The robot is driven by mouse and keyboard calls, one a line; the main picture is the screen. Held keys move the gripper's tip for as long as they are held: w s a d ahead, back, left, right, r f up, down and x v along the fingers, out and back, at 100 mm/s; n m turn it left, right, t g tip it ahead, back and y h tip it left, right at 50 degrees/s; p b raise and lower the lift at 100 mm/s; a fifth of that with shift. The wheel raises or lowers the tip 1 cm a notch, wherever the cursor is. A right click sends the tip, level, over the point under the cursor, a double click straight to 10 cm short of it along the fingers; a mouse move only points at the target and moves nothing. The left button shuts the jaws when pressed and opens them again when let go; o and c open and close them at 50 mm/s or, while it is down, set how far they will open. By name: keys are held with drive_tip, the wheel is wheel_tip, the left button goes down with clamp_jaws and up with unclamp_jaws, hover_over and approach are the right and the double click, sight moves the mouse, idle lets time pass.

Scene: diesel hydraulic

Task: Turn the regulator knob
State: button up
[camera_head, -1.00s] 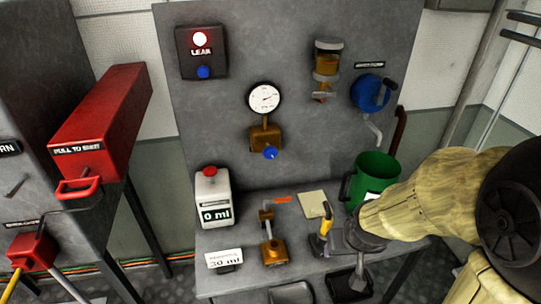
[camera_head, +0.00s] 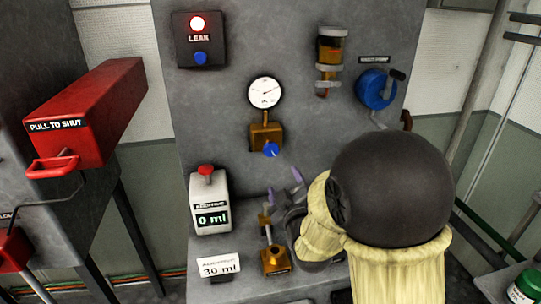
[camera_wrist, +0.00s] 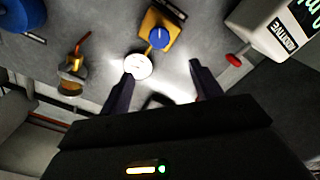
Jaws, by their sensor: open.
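The regulator knob (camera_head: 270,150) is a small blue knob on the brass regulator block (camera_head: 258,135), below the round white gauge (camera_head: 265,92). In the wrist view, which is turned about upside down, the knob (camera_wrist: 159,38) shows on its brass block beyond the fingertips, with the gauge (camera_wrist: 138,66) near the left finger. My gripper (camera_head: 284,186) is open and empty, a little below and right of the knob in the head view. In the wrist view its two fingers (camera_wrist: 161,72) are spread wide, and the knob lies between their lines. The fingers appear apart from the knob.
A white dispenser box (camera_head: 211,205) reading 0 ml with a red button stands left of my gripper. A brass valve (camera_head: 274,258) and a 30 ml card (camera_head: 219,266) are below. A blue crank wheel (camera_head: 377,88) and a sight glass (camera_head: 330,52) are upper right.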

sight(271, 151)
drive_tip(key=p+x, duration=0.3)
drive_tip(key=x, duration=1.4)
drive_tip(key=shift+w+f, duration=0.1)
drive_tip(key=shift+w, duration=0.15)
drive_tip(key=c, duration=1)
